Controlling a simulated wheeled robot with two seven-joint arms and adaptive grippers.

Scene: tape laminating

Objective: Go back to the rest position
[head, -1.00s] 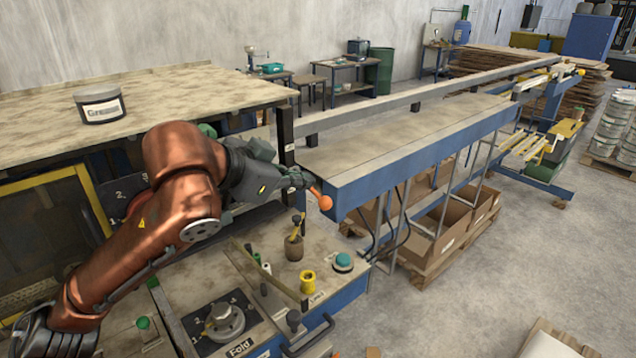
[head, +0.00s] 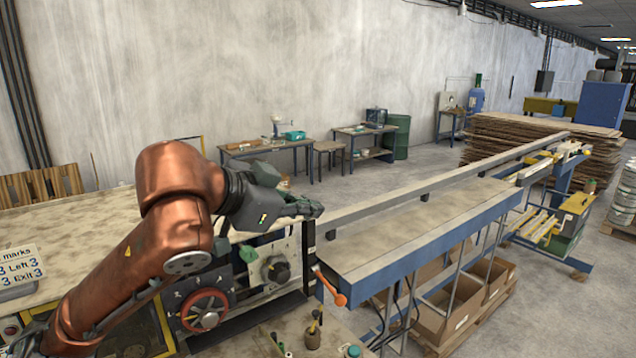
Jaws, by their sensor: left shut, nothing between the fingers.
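My left gripper (head: 308,209) reaches in from the left on a copper-coloured arm. It is shut and empty, in the air in front of the machine's top and near the end of the long blue-framed table (head: 400,245). An orange-ended lever (head: 338,298) is at the near corner of that table. The gripper is above it in the picture and apart from it. My right gripper is not in view.
Below the gripper are a red handwheel (head: 203,311), a black knob (head: 275,270) and a green knob (head: 247,254) on the machine. A brown pot (head: 313,338) stands at the bottom. Benches (head: 263,146) line the back wall, with open floor before them.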

